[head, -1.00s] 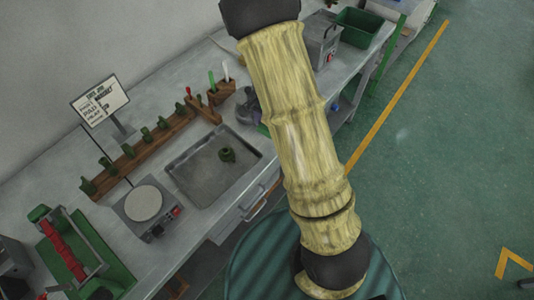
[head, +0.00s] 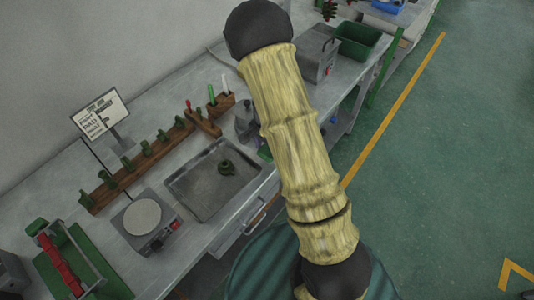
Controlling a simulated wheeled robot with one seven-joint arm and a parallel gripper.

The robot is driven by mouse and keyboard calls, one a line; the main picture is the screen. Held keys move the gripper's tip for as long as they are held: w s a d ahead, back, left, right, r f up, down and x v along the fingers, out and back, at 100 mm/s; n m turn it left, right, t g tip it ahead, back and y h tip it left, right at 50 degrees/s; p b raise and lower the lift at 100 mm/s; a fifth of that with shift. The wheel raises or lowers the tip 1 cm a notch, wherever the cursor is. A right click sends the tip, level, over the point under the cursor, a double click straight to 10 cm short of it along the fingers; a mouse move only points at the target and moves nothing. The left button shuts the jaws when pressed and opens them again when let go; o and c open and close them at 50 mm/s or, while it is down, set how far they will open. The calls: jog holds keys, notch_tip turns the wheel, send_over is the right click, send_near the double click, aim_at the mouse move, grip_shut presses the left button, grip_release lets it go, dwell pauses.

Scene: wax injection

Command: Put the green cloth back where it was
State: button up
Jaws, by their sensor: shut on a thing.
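My yellow arm (head: 292,130) with dark joints runs across the middle of the head view. My gripper is outside the picture, so its jaws and anything in them cannot be seen. I cannot make out a loose green cloth anywhere in this view. A flat green sheet or base (head: 108,283) lies under a red-topped device (head: 62,265) at the lower left of the bench; I cannot tell whether it is cloth.
The bench holds a grey tray (head: 195,200) with a small green piece (head: 226,167), a scale (head: 143,216), a wooden rack (head: 105,195) with several green pieces and a sign (head: 99,115). A green bin (head: 358,41) stands farther back. Green floor (head: 440,170) at right is open.

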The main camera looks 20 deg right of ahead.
jog(key=shift+f, duration=1.85)
jog(key=shift+f, duration=0.1)
jog(key=o, duration=1)
jog(key=shift+c, duration=0.2)
notch_tip(320, 180, up, 12)
jog(key=shift+r, duration=0.15)
